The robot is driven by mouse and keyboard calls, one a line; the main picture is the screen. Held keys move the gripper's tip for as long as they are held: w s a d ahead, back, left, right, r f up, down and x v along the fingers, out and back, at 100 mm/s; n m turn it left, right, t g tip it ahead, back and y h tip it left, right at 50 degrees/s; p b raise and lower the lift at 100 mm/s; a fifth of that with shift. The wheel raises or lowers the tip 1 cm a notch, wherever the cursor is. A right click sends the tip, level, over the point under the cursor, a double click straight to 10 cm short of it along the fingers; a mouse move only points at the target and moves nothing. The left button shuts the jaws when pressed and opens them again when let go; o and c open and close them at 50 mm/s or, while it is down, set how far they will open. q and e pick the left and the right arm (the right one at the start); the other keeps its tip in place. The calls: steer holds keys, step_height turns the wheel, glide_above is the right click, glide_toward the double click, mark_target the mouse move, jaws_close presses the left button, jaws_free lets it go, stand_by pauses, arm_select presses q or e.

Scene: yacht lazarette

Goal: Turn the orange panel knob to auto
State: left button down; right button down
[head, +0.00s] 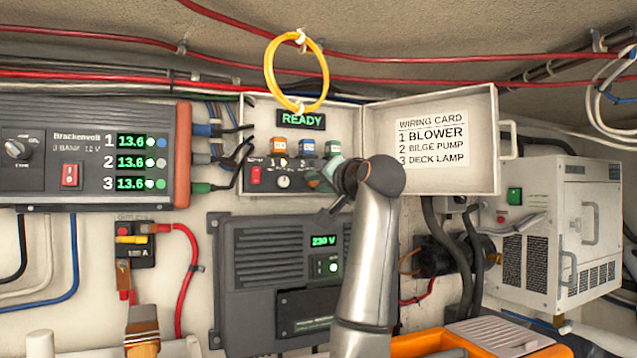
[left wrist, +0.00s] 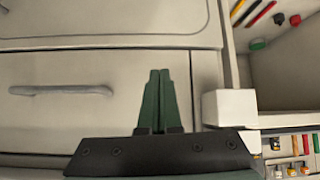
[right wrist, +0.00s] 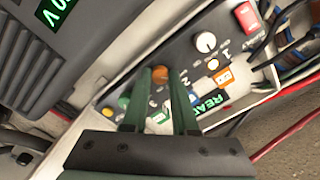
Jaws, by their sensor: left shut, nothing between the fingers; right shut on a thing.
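The control box (head: 352,130) is open on the wall, with a lit READY display (head: 301,120). My right gripper (head: 324,178) reaches to the lower right of its panel and hides what it holds in the head view. In the right wrist view, the fingers of my right gripper (right wrist: 158,80) are closed around the orange knob (right wrist: 160,74). The knob's pointer and the position marks around it cannot be read. My left gripper (left wrist: 158,75) is shut and empty, in front of a pale drawer front (left wrist: 80,115); it is out of the head view.
The box's door (head: 480,130) stands open on the right with a wiring card. A white knob (right wrist: 205,42) and a red switch (right wrist: 247,17) are on the same panel. A yellow cable loop (head: 268,75) hangs above. A grey 230 V unit (head: 262,255) is below.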

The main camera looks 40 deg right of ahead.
steer(key=m, duration=0.5)
steer(key=shift+m, duration=2)
steer(key=c, duration=0.7)
jaws_free()
steer(key=shift+s, duration=0.15)
